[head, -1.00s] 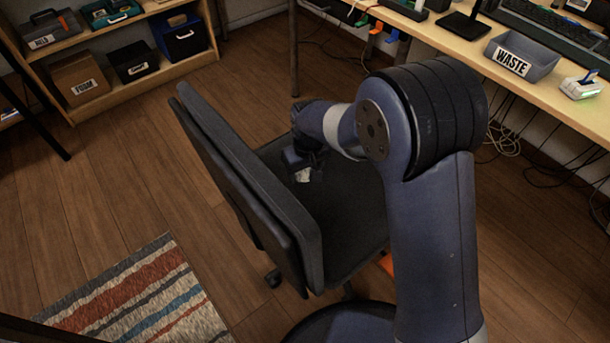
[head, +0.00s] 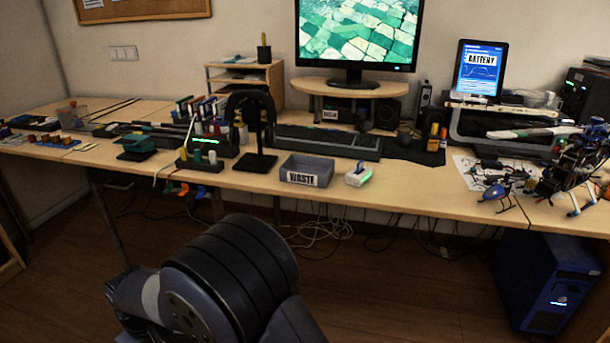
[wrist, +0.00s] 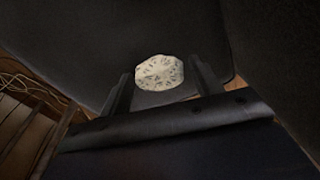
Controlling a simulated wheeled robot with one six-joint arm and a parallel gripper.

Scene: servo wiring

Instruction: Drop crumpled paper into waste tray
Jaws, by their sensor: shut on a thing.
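The crumpled paper (wrist: 160,73) is a pale, speckled ball in the wrist view. My gripper (wrist: 162,78) is shut on it, with one dark finger on each side. In the head view the waste tray (head: 306,170) is a grey open bin with a WASTE label, near the desk's front edge. My gripper and the paper are out of the head view; only part of my arm shows.
Several small models (head: 560,172) crowd the desk's right end. Cables hang under the desk.

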